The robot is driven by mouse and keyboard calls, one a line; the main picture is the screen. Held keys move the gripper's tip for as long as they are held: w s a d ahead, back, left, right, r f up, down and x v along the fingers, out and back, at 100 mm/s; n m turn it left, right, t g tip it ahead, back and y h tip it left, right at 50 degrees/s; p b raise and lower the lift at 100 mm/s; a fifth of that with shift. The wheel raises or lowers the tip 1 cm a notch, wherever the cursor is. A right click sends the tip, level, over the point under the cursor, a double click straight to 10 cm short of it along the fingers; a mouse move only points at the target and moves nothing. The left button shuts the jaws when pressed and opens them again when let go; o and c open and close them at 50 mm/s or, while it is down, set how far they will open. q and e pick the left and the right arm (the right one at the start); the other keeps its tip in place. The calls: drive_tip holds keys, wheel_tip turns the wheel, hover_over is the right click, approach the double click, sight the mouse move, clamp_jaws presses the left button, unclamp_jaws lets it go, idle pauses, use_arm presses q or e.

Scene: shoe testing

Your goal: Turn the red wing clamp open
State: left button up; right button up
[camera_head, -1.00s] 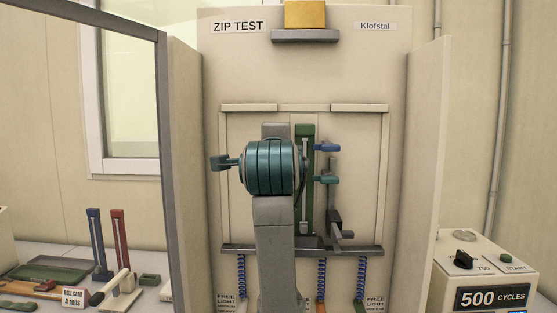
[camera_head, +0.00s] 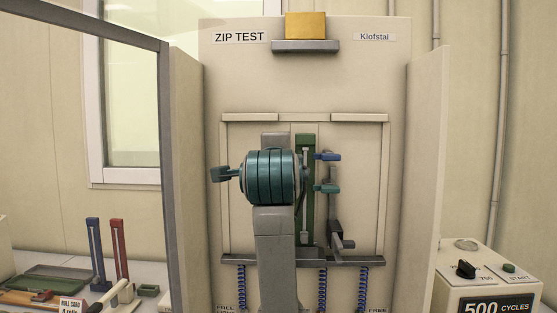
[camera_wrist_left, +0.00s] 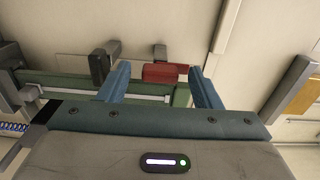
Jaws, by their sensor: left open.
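The red wing clamp (camera_wrist_left: 166,73) shows in the left wrist view as a short red block beside the green strip (camera_wrist_left: 60,82). My left gripper (camera_wrist_left: 157,68) is open. Its two blue-teal fingers stand on either side of the red clamp, with gaps visible to both. Whether the fingertips reach as deep as the clamp, I cannot tell. The green strip (camera_head: 306,145) stands upright behind the arm. My right gripper is not in view.
A grey bar (camera_head: 350,261) with coiled springs runs below. Side panels (camera_head: 428,170) flank the machine. A control box (camera_head: 490,275) stands right; tools lie left.

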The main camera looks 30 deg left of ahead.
use_arm(q)
drive_tip(key=b+v, duration=0.3)
drive_tip(key=v, duration=0.7)
drive_tip(key=shift+s, duration=0.35)
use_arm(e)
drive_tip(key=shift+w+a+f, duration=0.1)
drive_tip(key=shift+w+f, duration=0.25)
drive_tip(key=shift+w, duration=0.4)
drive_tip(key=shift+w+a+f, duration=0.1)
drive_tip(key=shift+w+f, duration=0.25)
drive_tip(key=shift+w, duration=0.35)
use_arm(q)
drive_tip(key=shift+d, duration=0.2)
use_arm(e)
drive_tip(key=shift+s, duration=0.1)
